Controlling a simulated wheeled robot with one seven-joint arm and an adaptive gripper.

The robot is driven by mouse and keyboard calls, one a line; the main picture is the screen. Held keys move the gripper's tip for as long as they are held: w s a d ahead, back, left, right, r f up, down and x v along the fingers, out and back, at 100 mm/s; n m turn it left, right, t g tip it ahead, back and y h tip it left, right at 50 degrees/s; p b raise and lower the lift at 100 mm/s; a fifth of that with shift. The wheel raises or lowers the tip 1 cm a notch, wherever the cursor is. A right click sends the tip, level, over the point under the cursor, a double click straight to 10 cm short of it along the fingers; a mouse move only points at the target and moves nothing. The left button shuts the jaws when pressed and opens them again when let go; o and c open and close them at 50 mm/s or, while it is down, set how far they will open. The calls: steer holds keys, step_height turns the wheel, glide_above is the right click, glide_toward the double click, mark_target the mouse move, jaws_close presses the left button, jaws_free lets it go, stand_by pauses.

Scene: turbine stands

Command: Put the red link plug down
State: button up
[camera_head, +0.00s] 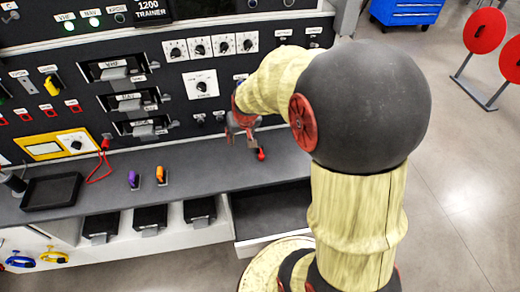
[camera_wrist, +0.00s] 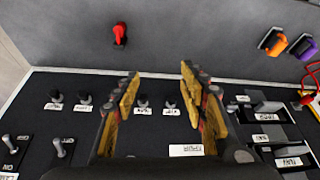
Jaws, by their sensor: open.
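The red link plug (camera_head: 261,154) lies on the grey bench ledge below the panel, just to the right of my gripper (camera_head: 241,133). In the wrist view the red plug (camera_wrist: 120,33) lies on the grey surface, apart from the fingers. My gripper (camera_wrist: 158,85) is open, its two yellow-and-black fingers spread with nothing between them. The fingers are over the lower panel's row of small switches in that view.
Purple (camera_head: 133,179) and orange (camera_head: 161,175) plugs stand on the ledge to the left. A black tray (camera_head: 52,191) sits at the ledge's left end. A red cord (camera_head: 104,165) hangs from the panel. The ledge between the orange plug and my gripper is clear.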

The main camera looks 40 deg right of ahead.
steer(key=m+p, duration=0.2)
glide_above(260, 147)
steer(key=s+a, duration=0.1)
steer(key=s, duration=0.1)
steer(key=shift+g, duration=0.3)
step_height(260, 147, down, 11)
steer(key=shift+a+f, duration=0.15)
steer(key=shift+f, duration=0.05)
steer(key=b+x, duration=0.1)
steer(key=x, duration=0.1)
steer(key=shift+f, duration=0.3)
steer(key=shift+b+x, duration=0.95)
steer(key=shift+x, duration=1.8)
steer(key=shift+s+h, duration=0.1)
steer(key=shift+h, duration=0.2)
steer(key=shift+r, duration=0.1)
jaws_close()
